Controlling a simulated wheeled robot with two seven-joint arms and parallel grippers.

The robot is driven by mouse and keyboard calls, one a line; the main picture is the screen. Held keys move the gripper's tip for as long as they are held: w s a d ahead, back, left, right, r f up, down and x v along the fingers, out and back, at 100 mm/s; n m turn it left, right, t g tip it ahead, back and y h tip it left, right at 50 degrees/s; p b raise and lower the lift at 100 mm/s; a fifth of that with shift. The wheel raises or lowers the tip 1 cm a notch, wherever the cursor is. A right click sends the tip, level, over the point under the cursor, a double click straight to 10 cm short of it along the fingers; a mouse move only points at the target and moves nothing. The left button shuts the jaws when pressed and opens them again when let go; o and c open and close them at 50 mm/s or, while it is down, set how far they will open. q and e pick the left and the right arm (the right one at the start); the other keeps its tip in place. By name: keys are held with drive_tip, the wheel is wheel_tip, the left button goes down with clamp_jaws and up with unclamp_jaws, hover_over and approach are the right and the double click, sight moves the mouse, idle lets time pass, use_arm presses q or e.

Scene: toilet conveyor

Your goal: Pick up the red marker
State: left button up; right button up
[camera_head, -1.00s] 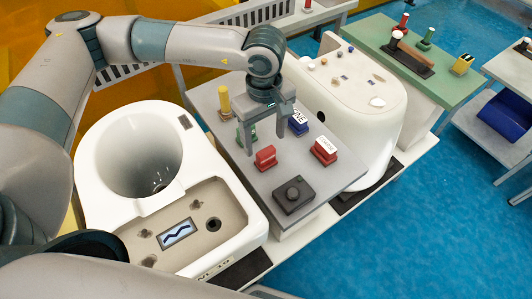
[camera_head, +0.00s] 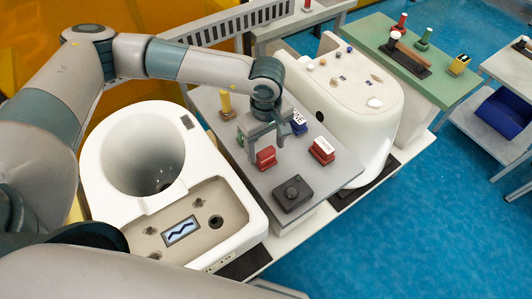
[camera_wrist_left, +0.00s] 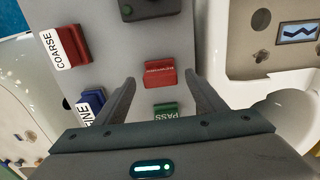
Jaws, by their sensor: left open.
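A small red marker block (camera_head: 266,158) stands upright on the grey table (camera_head: 237,150). It also shows in the left wrist view (camera_wrist_left: 160,76), with small lettering on its top that is hard to read. My left gripper (camera_head: 266,147) is open and empty, pointing down just above the marker. In the left wrist view its two fingers (camera_wrist_left: 160,88) stand apart, on either side of the marker's line, not closed on it. A second red block (camera_head: 321,151) with a white label stands to the right; in the wrist view it reads COARSE (camera_wrist_left: 64,47). My right gripper is not in view.
A green PASS block (camera_wrist_left: 167,111) and a blue FINE block (camera_wrist_left: 91,103) stand close to the fingers. A dark box with a round knob (camera_head: 293,194) sits at the table's front. White toilet bodies (camera_head: 110,190) flank the table.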

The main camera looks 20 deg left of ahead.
use_arm(q)
drive_tip(key=shift+f, duration=0.95)
drive_tip(key=c, duration=1.2)
